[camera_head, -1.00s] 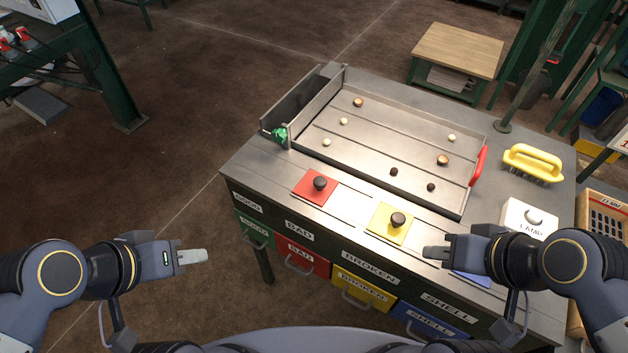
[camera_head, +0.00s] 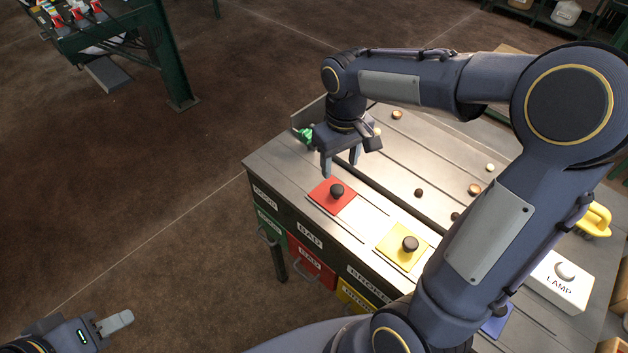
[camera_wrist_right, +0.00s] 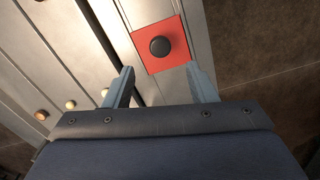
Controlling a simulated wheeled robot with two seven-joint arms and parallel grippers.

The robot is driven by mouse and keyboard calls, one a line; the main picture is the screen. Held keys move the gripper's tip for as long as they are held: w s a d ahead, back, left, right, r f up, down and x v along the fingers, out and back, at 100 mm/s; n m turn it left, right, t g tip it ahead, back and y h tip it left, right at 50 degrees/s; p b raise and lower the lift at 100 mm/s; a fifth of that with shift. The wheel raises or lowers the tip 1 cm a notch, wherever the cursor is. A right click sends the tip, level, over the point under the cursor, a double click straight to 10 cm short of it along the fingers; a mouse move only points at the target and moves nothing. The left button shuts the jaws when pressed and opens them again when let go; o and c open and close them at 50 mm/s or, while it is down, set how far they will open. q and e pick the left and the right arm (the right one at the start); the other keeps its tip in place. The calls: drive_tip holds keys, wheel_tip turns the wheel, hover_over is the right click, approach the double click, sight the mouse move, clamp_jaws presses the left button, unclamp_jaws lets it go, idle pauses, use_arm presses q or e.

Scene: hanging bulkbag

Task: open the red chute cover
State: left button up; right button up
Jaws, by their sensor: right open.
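The red chute cover (camera_head: 328,199) is a flat square plate on the front strip of the grey bench. Its dark round knob (camera_head: 337,191) stands up from the plate. It also shows in the right wrist view as a red square (camera_wrist_right: 176,56) with the knob (camera_wrist_right: 160,46) near its middle. My right gripper (camera_head: 340,172) is open and empty, pointing down just behind and above the red cover. In the right wrist view its two fingers (camera_wrist_right: 164,82) are apart, with the cover beyond their tips. My left gripper (camera_head: 120,322) is at the lower left, away from the bench; its jaw gap is unclear.
A yellow cover (camera_head: 400,248) with a knob lies to the right of the red one. A blue cover (camera_head: 495,322), a white lamp box (camera_head: 560,284) and a yellow brush (camera_head: 596,220) are farther right. A green object (camera_head: 303,135) sits behind the right gripper. Small round pieces lie on the tray.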

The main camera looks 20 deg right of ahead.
sight(337, 189)
wheel_tip(337, 189, down, 8)
drive_tip(key=shift+r, duration=0.1)
idle(0.4)
drive_tip(key=shift+c, duration=0.2)
